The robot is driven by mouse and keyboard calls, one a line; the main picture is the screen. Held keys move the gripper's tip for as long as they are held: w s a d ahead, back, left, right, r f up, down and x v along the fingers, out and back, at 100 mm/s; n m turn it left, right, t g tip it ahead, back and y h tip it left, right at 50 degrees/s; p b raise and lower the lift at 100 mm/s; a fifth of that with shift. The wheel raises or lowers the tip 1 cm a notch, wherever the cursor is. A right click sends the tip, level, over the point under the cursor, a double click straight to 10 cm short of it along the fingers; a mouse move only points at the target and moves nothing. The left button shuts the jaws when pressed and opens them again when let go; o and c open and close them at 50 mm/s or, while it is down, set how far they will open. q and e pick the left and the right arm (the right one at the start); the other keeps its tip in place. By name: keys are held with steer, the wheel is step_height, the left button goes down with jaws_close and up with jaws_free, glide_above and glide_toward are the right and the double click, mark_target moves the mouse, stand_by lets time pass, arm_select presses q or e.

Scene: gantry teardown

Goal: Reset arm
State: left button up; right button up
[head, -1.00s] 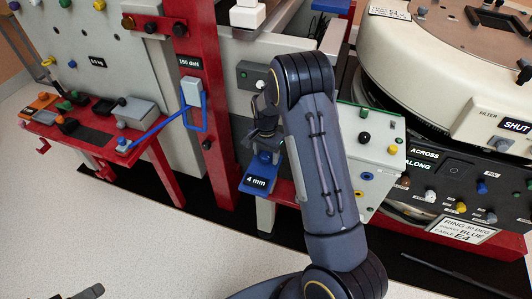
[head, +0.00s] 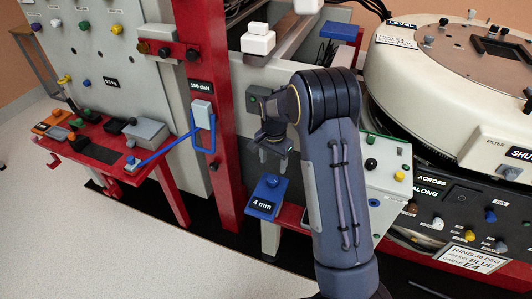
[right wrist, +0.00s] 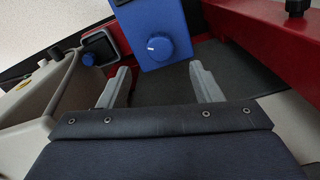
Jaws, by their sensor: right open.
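My right arm (head: 335,165) reaches into the middle of the head view. Its gripper (head: 272,158) hangs just above and behind a blue block (head: 267,195) marked "4 mm", apart from it. In the right wrist view the two grey fingers (right wrist: 160,88) are spread with nothing between them. The blue block (right wrist: 150,22) with a round blue knob (right wrist: 160,47) lies beyond the fingertips there. My left gripper is not in view.
A red shelf with several controls (head: 95,150) is at the left. A large cream ring machine (head: 440,90) and a black control panel (head: 455,205) stand at the right. The pale floor (head: 90,250) is clear.

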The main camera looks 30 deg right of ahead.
steer(key=s+a+r+n+t+y+p, duration=0.2)
steer(key=s+a+r+n+p, duration=0.1)
steer(key=s+r, duration=0.65)
steer(key=s+a+r+n+t+y+p, duration=0.1)
steer(key=s+a+r+n+y+p, duration=0.15)
steer(key=s+r, duration=0.65)
steer(key=s+a+r+n+t+p, duration=0.2)
steer(key=s+a+r+n+p, duration=0.2)
steer(key=s, duration=0.6)
step_height(320, 180, up, 3)
steer(key=shift+s+a+f+n+t+h, duration=0.15)
steer(key=shift+s+a+n+t+h, duration=0.2)
steer(key=shift+a+n, duration=0.7)
